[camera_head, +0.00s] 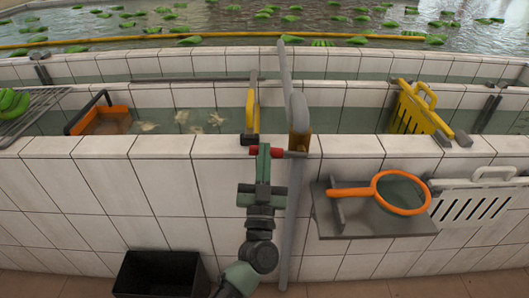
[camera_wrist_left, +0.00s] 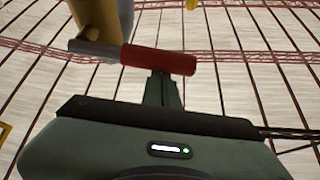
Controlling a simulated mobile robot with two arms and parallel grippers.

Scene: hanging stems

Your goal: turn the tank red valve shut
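The red valve handle (camera_head: 277,153) is a short lever that sticks out to the left of a brass valve body (camera_head: 299,141) on a grey upright pipe. My left gripper (camera_head: 263,152) is at the handle, its narrow fingers crossing the red grip in the head view. In the left wrist view the red handle (camera_wrist_left: 158,59) lies level across the picture and hides the fingertips. The fingers (camera_wrist_left: 162,88) look pressed together, beside the handle rather than around it. Whether they touch it I cannot tell. My right gripper is not in view.
A tiled tank wall (camera_head: 170,146) runs across behind my arm. A shelf (camera_head: 372,219) with an orange-rimmed net (camera_head: 403,193) juts out at right. A black crate (camera_head: 160,274) stands low at left.

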